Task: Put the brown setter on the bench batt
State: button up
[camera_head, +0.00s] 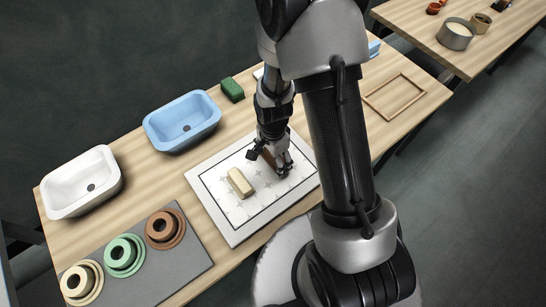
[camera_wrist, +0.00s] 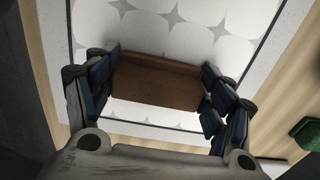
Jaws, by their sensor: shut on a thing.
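The brown setter (camera_wrist: 157,82), a plain brown block, is between the fingers of my gripper (camera_wrist: 160,76) in the wrist view. In the head view the setter (camera_head: 268,158) shows only partly, behind the fingers. My gripper (camera_head: 269,162) is shut on it over the bench batt (camera_head: 220,213), a white slab with a black border line and grey star marks. The batt also fills the upper wrist view (camera_wrist: 150,30). I cannot tell whether the setter touches the batt. A cream block (camera_head: 240,182) lies on the batt, left of my gripper.
A blue basin (camera_head: 183,121) and a white basin (camera_head: 82,182) stand at the back left. A green block (camera_head: 232,89) is behind the batt. A grey mat (camera_head: 180,263) holds brown, green and cream ringed pieces. A wooden frame (camera_head: 394,97) lies right; bare wood surrounds it.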

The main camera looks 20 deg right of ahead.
jog(key=shift+f, duration=0.15)
jog(key=o, duration=1.1)
notch_tip(320, 180, up, 22)
jog(key=s+n+t+p, duration=0.1)
jog(key=n+p, duration=0.2)
jog(key=p, duration=0.1)
jog(key=s+r+n+t, duration=0.1)
jog(key=s+r+n, duration=0.2)
jog(key=s+r, duration=0.1)
jog(key=s+r+n+t, duration=0.1)
jog(key=s+r+n, duration=0.3)
jog(key=s+r, duration=0.1)
jog(key=s+r+n+t, duration=0.1)
jog(key=s+r+n, duration=0.3)
jog(key=s+r, duration=0.1)
jog(key=shift+r+t, duration=0.3)
jog(key=shift+r, duration=0.3)
